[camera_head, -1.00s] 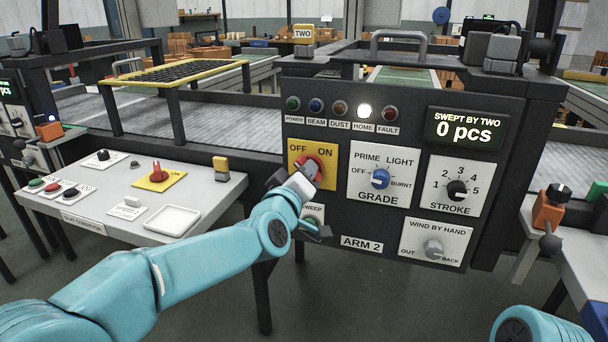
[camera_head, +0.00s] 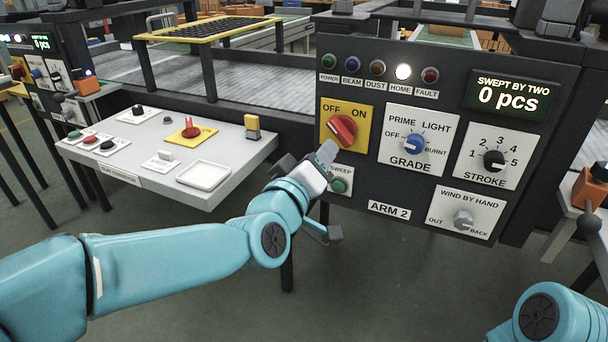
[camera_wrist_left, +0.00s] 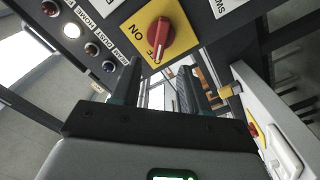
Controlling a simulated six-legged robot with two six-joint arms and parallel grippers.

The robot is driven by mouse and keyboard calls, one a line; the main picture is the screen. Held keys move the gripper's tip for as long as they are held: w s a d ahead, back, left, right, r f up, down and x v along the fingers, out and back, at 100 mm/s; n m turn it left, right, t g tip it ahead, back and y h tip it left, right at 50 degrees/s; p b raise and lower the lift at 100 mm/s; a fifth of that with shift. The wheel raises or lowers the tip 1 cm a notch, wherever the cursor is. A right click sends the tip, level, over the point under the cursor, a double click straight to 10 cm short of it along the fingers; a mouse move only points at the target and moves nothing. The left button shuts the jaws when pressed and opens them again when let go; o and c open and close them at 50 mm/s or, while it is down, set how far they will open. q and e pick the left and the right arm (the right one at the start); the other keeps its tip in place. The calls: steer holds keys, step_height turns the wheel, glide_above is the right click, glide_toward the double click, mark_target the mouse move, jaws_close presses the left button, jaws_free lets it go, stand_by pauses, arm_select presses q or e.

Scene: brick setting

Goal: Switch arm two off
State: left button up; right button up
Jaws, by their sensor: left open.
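The ARM 2 panel has a yellow plate (camera_head: 361,111) marked OFF and ON, with a red knob (camera_head: 341,130) on it. The knob slants from upper left to lower right in the head view. In the wrist view the knob (camera_wrist_left: 160,40) shows whole, and its pale line is at the end near the OFF lettering, away from ON. My left gripper (camera_head: 328,194) is open and empty, just below and in front of the knob, apart from it. Its fingers (camera_wrist_left: 158,88) show in the wrist view. My right gripper is out of view.
A green SWEEP button (camera_head: 338,186) sits close behind my upper finger. The blue GRADE knob (camera_head: 414,144), STROKE knob (camera_head: 494,161) and winding knob (camera_head: 463,219) are to the right. A white console (camera_head: 150,180) stands left. The white HOME lamp (camera_head: 403,72) is lit.

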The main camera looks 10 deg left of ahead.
arm_select(q)
steer(key=v, duration=0.6)
steer(key=shift+s, duration=0.1)
